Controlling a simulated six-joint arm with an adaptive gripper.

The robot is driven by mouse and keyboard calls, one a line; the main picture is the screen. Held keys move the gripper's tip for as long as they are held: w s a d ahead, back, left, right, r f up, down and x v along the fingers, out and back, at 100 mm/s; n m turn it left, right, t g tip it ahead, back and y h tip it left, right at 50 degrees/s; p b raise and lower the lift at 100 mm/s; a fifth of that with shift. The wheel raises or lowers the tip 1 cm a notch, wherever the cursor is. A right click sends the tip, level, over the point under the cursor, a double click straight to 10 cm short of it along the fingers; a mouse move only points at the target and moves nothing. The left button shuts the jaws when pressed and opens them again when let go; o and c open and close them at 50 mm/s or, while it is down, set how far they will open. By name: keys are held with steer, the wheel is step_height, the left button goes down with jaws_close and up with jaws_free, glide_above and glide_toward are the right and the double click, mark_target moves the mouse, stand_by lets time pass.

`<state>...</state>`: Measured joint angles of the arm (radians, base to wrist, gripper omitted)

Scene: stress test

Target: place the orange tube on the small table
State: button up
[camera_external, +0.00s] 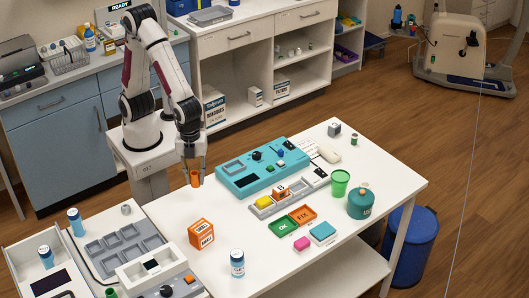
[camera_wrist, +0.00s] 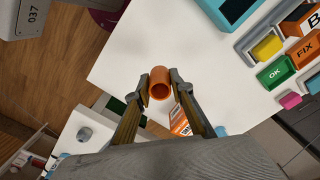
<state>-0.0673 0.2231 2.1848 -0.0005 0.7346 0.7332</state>
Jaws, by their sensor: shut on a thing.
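The orange tube (camera_external: 195,179) is between the fingers of my gripper (camera_external: 194,172), upright in the external view. In the wrist view the tube (camera_wrist: 159,88) shows its open round end between the two fingertips of my gripper (camera_wrist: 162,86), which are shut on it. A white table (camera_external: 180,210) stands beside my base, and the tube appears near its back left edge. In the wrist view the white tabletop (camera_wrist: 190,50) is behind the tube. I cannot tell how high the tube is above it, or whether this is the small table.
An orange box (camera_external: 201,233) and a blue-white bottle (camera_external: 237,262) stand on the table's front part. A teal device (camera_external: 262,168), a green cup (camera_external: 340,182) and a teal canister (camera_external: 360,203) are farther right. Trays (camera_external: 125,240) lie at left. Tabletop near the tube is bare.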

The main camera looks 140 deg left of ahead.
steer(key=w+f+n, duration=0.1)
steer(key=n, duration=0.1)
steer(key=w+d+f+n, duration=0.1)
steer(key=w+f+n, duration=0.1)
steer(key=n, duration=0.1)
steer(key=w+d+f+n, duration=0.1)
steer(key=w+n, duration=0.1)
steer(key=shift+f+n, duration=0.25)
steer(key=shift+n, duration=0.15)
steer(key=shift+s+d+f, duration=0.2)
steer(key=shift+d+f, duration=0.05)
steer(key=shift+f, duration=0.2)
steer(key=shift+a, duration=0.85)
steer(key=w+a+r, duration=0.2)
steer(key=a, duration=0.4)
steer(key=w+a+r, duration=0.2)
steer(key=a+r, duration=0.1)
steer(key=a, duration=0.3)
steer(key=shift+w+a+r, duration=0.35)
steer(key=shift+a, duration=0.05)
